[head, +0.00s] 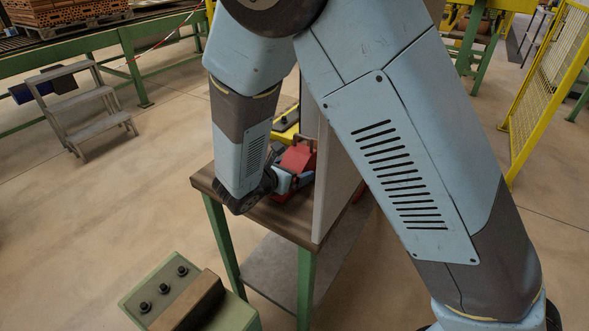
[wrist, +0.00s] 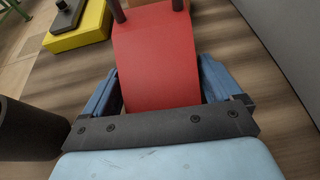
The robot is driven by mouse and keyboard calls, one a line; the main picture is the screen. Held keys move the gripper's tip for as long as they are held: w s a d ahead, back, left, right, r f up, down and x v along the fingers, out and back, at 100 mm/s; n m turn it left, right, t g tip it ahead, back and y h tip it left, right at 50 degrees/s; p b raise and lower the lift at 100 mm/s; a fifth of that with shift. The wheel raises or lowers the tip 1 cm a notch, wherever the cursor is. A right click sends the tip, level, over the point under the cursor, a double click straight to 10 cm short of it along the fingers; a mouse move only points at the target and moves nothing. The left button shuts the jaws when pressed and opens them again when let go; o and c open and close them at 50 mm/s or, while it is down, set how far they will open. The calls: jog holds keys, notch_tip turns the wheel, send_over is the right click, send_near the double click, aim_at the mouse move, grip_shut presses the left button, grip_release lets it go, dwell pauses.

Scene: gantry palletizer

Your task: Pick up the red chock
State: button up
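The red chock (head: 298,157) is a wedge-like block with a handle on top, on the brown worktable (head: 265,215) beside a grey upright panel. In the wrist view the chock (wrist: 155,58) fills the upper middle, its sloping red face towards me and two dark handle posts at its top. My gripper (wrist: 160,88) has its blue fingers apart, one on each side of the chock's near end. A narrow gap shows by the left finger; contact on the right cannot be told. In the head view my gripper (head: 292,181) is low at the chock, partly hidden by my arm.
The grey panel (head: 333,180) rises close to the right of the chock. A yellow block with a dark top (wrist: 78,25) lies behind left. A green control box (head: 190,296) stands in front, grey steps (head: 85,105) at left, yellow mesh fence (head: 548,85) at right.

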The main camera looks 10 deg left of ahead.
jog(key=c, duration=1.1)
jog(key=shift+r, duration=0.1)
jog(key=shift+c, duration=0.2)
